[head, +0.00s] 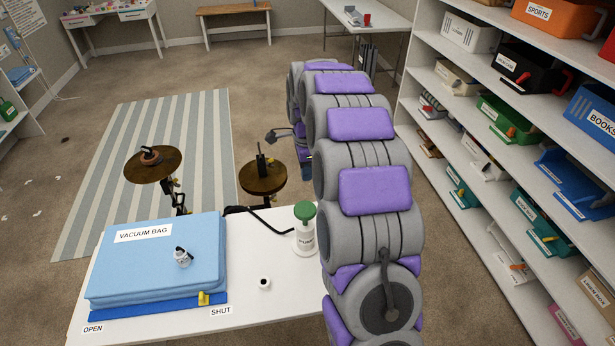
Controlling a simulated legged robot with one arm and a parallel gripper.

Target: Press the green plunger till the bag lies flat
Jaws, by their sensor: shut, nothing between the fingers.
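The green plunger (304,210) stands raised on top of the white pump bottle (306,240), at the right side of the white table, close beside my arm. The light blue vacuum bag (150,267) lies on the table's left part and looks thick, not flat. A yellow slider (204,298) sits at the right end of the bag's dark blue front strip, by the SHUT label. My gripper (275,135) is partly seen beyond the table, far from the plunger, shut and empty. My arm hides the area right of the pump.
A small bottle (183,257) lies on the bag. A small white round item (264,283) is on the table (255,312) before the pump. A black hose (268,225) runs near the pump. A shelf (480,225) is at right.

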